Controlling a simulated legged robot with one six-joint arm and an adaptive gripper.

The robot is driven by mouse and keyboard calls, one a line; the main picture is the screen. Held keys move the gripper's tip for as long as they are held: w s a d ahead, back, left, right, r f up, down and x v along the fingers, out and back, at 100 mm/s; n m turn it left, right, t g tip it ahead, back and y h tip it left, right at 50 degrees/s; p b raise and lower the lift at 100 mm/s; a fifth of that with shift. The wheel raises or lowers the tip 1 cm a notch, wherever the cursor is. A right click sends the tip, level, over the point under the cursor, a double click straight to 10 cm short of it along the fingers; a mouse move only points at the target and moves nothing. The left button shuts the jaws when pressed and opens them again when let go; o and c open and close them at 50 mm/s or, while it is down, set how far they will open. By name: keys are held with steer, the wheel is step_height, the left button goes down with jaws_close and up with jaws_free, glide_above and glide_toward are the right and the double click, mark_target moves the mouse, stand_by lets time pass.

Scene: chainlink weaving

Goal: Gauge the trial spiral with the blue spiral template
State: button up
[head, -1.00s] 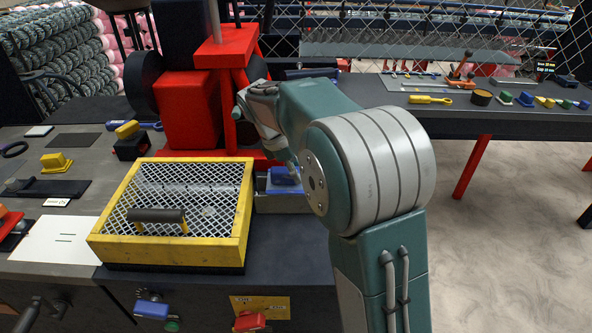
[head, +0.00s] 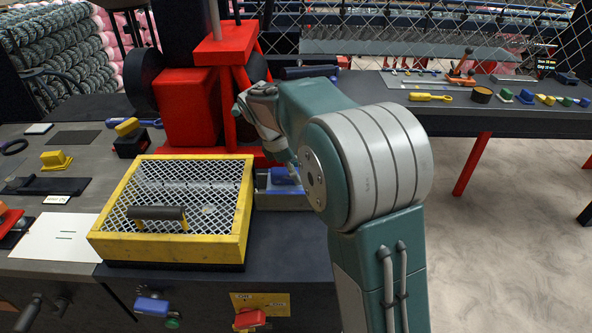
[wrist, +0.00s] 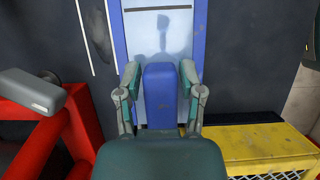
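A blue upright block (wrist: 160,95) stands between the fingers of my gripper (wrist: 160,82) in the wrist view. The fingers lie close along both sides of it, and they look shut on it. Behind the block is a pale plate with blue side rails (wrist: 117,40); a dark shadow falls on the plate. In the head view a blue block (head: 284,176) sits on a grey holder beside the yellow guard, with my arm close over it. My fingertips are mostly hidden there. I cannot pick out the trial spiral with certainty.
A yellow-framed mesh guard (head: 243,215) stands left of the holder, and the red machine (head: 192,108) is behind. A yellow block (head: 56,160) and a white sheet (head: 45,240) lie at left. The right-hand bench (head: 465,115) carries several small coloured pieces.

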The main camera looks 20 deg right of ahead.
steer(key=shift+o, duration=0.6)
steer(key=v, duration=1)
steer(key=shift+w+a+r, duration=0.15)
steer(key=shift+a+r, duration=0.05)
steer(key=shift+r, duration=0.15)
steer(key=shift+a+r, duration=0.2)
steer(key=shift+r, duration=0.3)
steer(key=s+f+m+t+y, duration=0.2)
steer(key=s+m, duration=0.5)
steer(key=s, duration=0.7)
steer(key=s+d+f+m+t+y, duration=0.1)
steer(key=s+m+t, duration=0.4)
steer(key=s, duration=0.8)
step_height(320, 180, down, 2)
steer(key=shift+s+f+m+y, duration=0.1)
steer(key=shift+s+m+y, duration=0.3)
steer(key=shift+m+y, duration=0.55)
